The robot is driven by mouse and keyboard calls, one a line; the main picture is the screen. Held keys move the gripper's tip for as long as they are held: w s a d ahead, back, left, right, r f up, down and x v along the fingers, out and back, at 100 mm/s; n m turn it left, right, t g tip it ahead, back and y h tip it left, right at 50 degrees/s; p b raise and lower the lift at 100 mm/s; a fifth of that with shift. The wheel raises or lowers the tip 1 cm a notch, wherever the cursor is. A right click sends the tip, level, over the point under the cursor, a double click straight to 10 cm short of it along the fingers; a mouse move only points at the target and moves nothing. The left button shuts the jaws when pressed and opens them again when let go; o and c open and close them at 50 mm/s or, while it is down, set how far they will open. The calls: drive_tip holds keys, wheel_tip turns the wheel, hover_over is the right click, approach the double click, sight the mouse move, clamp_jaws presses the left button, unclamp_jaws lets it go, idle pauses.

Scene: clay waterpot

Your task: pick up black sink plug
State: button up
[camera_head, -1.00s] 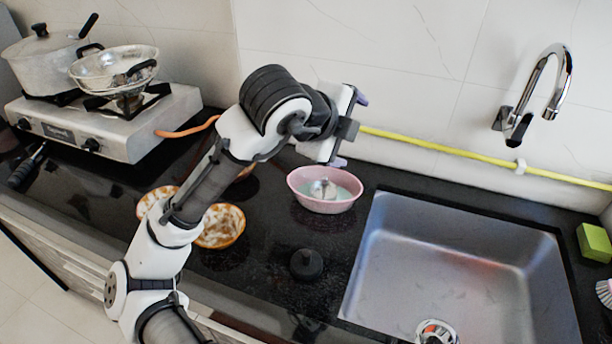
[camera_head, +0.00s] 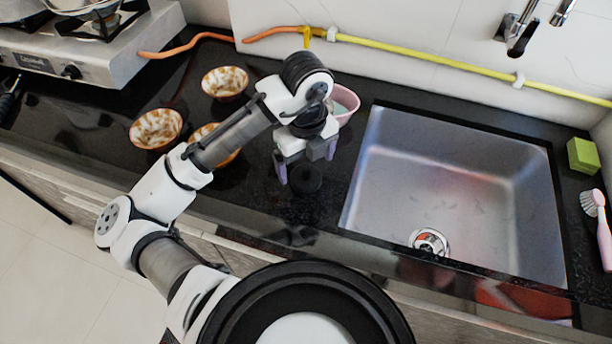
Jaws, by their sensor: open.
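The black sink plug (camera_head: 306,180) lies on the black countertop, left of the sink. It is round and dark, with its upper part partly hidden by my gripper. My gripper (camera_head: 306,172) points down just over the plug, its two purple-grey fingertips apart, one to the left and one to the right of it. I cannot tell the exact height of the fingertips above the counter, or whether they touch the plug.
The steel sink (camera_head: 455,190) with its drain (camera_head: 430,240) is to the right. A pink bowl (camera_head: 346,103) stands behind my gripper, partly hidden. Several stained bowls (camera_head: 157,129) stand to the left. A green sponge (camera_head: 583,155) and a pink brush (camera_head: 600,225) are at far right.

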sight(306, 167)
drive_tip(key=shift+w+f+p, duration=0.15)
drive_tip(key=shift+f+p, duration=0.05)
drive_tip(key=shift+f, duration=1.1)
drive_tip(key=shift+w+f+p, duration=0.1)
drive_tip(key=shift+f+p, duration=0.05)
drive_tip(key=shift+f, duration=1.15)
drive_tip(key=c, duration=1.1)
